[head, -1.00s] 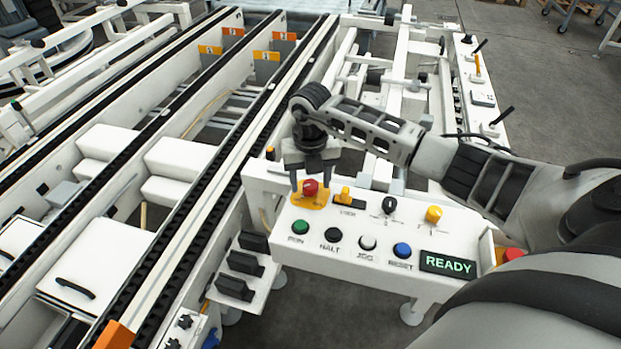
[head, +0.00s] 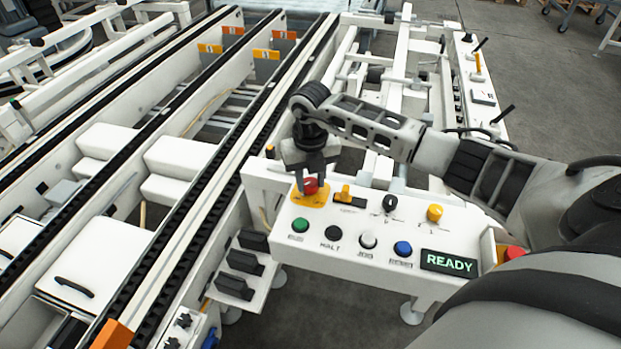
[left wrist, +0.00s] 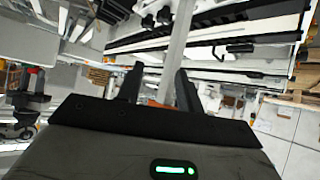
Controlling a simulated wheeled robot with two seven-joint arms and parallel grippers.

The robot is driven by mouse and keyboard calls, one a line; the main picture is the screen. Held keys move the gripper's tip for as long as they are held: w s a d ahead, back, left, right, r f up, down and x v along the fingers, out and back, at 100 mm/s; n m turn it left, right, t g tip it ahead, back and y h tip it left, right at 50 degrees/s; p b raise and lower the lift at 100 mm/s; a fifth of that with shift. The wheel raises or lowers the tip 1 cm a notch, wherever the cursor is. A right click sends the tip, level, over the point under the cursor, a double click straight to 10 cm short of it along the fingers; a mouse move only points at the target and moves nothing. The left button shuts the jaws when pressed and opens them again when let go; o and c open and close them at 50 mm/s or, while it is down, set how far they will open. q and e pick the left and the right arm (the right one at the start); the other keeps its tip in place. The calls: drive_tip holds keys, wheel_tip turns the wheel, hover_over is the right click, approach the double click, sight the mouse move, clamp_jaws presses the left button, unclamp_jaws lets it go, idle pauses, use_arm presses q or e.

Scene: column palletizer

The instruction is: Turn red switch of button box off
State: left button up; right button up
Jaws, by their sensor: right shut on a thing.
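The white button box (head: 460,226) stands in the middle right of the head view, with a lit READY display. Its red switch (head: 310,186) sits on a yellow plate (head: 301,200) at the box's far left corner. My right gripper (head: 312,184) points down over this plate, with its fingers shut on the red switch and partly hiding it. In the left wrist view my left gripper (left wrist: 160,88) shows two dark fingers apart with nothing clearly between them. It is not in the head view.
Near the red switch are a yellow knob (head: 343,193), a black selector (head: 390,203) and another yellow knob (head: 435,212). Green, black, white and blue buttons line the front. A red button (head: 514,253) is by my right arm. Conveyor rails (head: 190,160) fill the left.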

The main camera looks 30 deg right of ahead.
drive_tip(key=n+b, duration=0.2)
drive_tip(key=n, duration=0.2)
drive_tip(key=shift+w, duration=0.1)
drive_tip(key=shift+n+b, duration=0.35)
drive_tip(key=shift+n, duration=0.65)
drive_tip(key=n+b, duration=0.1)
drive_tip(key=n, duration=0.1)
drive_tip(key=shift+n, duration=0.4)
drive_tip(key=n+b, duration=0.2)
drive_tip(key=n, duration=0.3)
use_arm(q)
drive_tip(key=shift+w+d+f+n+t+h+b, duration=0.15)
drive_tip(key=shift+d+f+n+t+b, duration=0.15)
drive_tip(key=shift+f, duration=0.3)
drive_tip(key=shift+d+f+n+t+h+b, duration=0.1)
drive_tip(key=shift+d+f+h+b, duration=0.1)
drive_tip(key=shift+f+b, duration=0.3)
use_arm(e)
drive_tip(key=shift+r+n, duration=0.1)
drive_tip(key=shift+n, duration=1.2)
drive_tip(key=o, duration=1)
